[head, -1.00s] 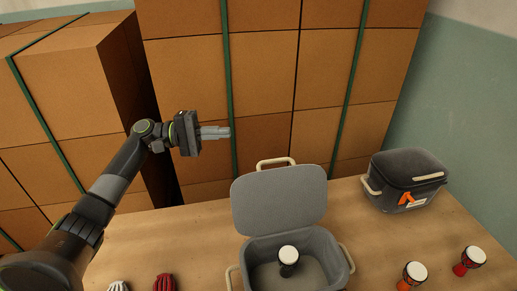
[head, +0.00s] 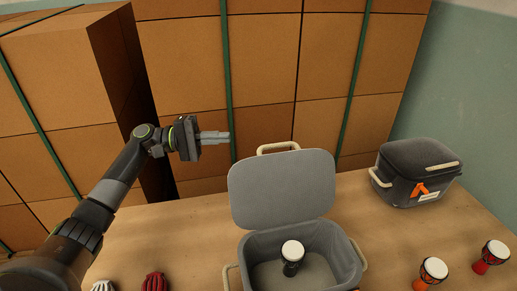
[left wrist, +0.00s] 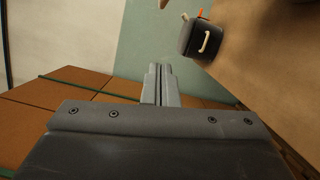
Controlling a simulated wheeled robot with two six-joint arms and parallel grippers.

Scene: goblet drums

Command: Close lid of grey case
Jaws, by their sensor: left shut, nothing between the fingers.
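The grey case (head: 309,241) stands open on the table. Its lid (head: 284,188) is raised and leans back on the far side, with a cream handle (head: 278,148) at its top edge. A dark goblet drum with a white head (head: 292,253) stands inside the case. My left gripper (head: 228,137) is shut and empty, in the air to the left of the lid and above the table's far edge. Its closed fingers also show in the left wrist view (left wrist: 161,82). My right gripper is not in view.
A dark closed case (head: 417,172) with an orange latch stands at the back right; it also shows in the left wrist view (left wrist: 201,40). Two red-orange drums (head: 431,272) (head: 490,257) stand at right. A white (head: 103,286) and a red ribbed object (head: 154,282) lie front left. Stacked boxes (head: 270,60) rise behind.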

